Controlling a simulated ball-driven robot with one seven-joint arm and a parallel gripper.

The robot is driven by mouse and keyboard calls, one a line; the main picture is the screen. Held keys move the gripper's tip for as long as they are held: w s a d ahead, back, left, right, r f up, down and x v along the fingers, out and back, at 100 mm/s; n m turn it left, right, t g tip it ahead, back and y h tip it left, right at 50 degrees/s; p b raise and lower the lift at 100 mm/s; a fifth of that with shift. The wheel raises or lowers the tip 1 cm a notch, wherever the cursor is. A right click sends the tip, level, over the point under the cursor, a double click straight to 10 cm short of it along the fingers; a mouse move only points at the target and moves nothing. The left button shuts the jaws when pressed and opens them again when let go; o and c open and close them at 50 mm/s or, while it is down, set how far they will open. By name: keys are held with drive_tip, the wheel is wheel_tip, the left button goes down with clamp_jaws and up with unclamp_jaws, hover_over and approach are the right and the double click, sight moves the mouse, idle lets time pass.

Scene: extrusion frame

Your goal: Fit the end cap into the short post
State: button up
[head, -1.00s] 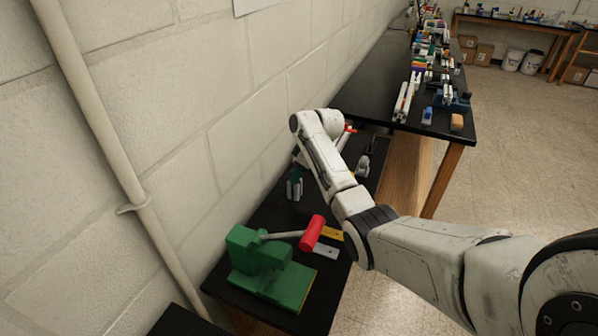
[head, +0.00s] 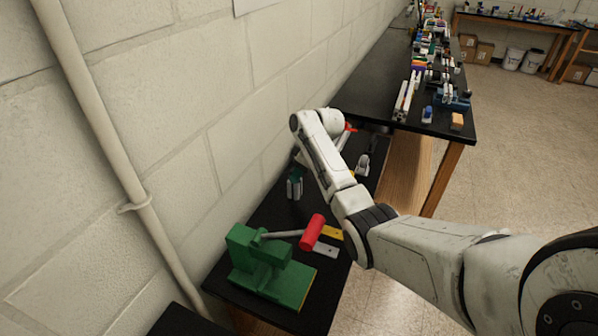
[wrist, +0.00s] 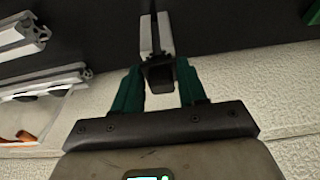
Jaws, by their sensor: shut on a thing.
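The black end cap (wrist: 158,75) shows in the wrist view between the two green fingers of my gripper (wrist: 158,72), which is shut on it. The short post (wrist: 156,36), a pale grey upright with a dark slot, stands just beyond the cap and in line with it. The cap's far edge meets the post's near end in the picture; I cannot tell whether it is inside, touching or apart. In the head view my gripper (head: 295,187) is small and low over the black bench, and the cap cannot be made out there.
Aluminium extrusions (wrist: 22,38) and a clear bin (wrist: 22,118) lie left in the wrist view. In the head view a green vise (head: 268,272) and a red-headed mallet (head: 312,233) are at the near bench end. The block wall (head: 190,130) runs close along the left.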

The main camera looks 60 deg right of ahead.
drive_tip(key=shift+f+b, duration=0.35)
drive_tip(key=shift+f, duration=0.2)
drive_tip(key=o, duration=1.1)
drive_tip(key=shift+r, duration=0.1)
drive_tip(key=b+v, duration=0.1)
drive_tip(key=v, duration=0.9)
drive_tip(key=shift+r, duration=0.35)
drive_tip(key=shift+s, duration=0.1)
